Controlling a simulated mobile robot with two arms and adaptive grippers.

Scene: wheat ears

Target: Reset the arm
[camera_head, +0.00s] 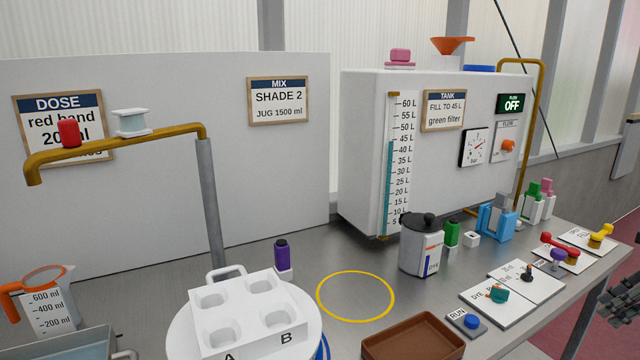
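My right gripper (619,303) shows only in part at the right edge, dark grey, beyond the front right edge of the bench and apart from everything on it. Its fingers are cut off by the picture edge, so I cannot tell if it is open or shut. I see nothing held in the part that shows. My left arm and gripper are out of view.
The metal bench (330,262) carries a white holder (250,318) with wells, a measuring jug (50,298), a lidded pot (421,245), a brown tray (413,340) and a blue button (472,321). A white tank (365,140) stands behind. The yellow ring (356,272) is empty.

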